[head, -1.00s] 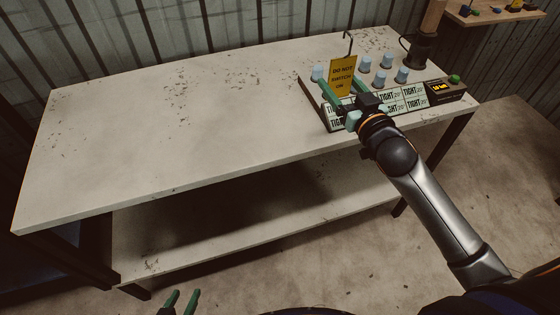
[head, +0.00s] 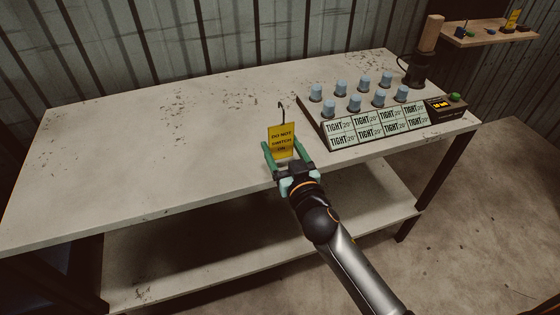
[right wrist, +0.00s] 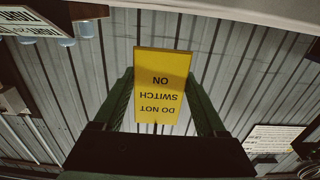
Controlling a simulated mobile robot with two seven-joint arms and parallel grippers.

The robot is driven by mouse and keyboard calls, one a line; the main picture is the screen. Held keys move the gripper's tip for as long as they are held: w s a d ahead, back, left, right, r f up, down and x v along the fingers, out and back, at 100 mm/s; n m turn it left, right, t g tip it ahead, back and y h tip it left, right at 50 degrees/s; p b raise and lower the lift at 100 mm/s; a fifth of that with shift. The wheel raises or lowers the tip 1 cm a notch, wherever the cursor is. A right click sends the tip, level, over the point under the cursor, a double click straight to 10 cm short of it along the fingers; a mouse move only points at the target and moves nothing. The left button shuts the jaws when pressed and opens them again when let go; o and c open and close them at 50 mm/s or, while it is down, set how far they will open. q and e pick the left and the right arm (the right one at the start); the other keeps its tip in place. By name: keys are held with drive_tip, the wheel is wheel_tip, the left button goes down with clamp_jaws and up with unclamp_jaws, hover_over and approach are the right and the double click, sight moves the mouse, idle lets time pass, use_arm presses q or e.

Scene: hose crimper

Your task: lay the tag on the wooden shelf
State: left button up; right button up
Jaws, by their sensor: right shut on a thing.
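The yellow tag (head: 281,139) reads "DO NOT SWITCH ON" and has a dark hook above it. My right gripper (head: 283,148) is shut on it, with green fingers at its two sides, and holds it upright above the front part of the workbench. In the right wrist view the tag (right wrist: 161,85) shows upside down between the fingers (right wrist: 160,100). The wooden shelf (head: 482,38) is on the wall at the upper right, well away from the gripper. My left gripper is out of view.
A crimper panel (head: 375,139) with several pale blue knobs and "TIGHT" labels stands on the workbench (head: 150,150), right of the tag. A black stand with a wooden cylinder (head: 431,33) is behind it. Small items and another yellow tag (head: 512,18) are on the shelf. The bench's left is clear.

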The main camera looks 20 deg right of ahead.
sight(279, 158)
drive_tip(key=shift+a+f+b, duration=0.15)
drive_tip(key=shift+f+b, duration=0.15)
drive_tip(key=shift+f, duration=0.6)
drive_tip(key=shift+a+f+b, duration=0.1)
drive_tip(key=shift+f+b, duration=0.15)
drive_tip(key=shift+f, duration=0.6)
drive_tip(key=shift+f, duration=0.1)
drive_tip(key=o, duration=1.1)
drive_tip(key=shift+o, duration=0.2)
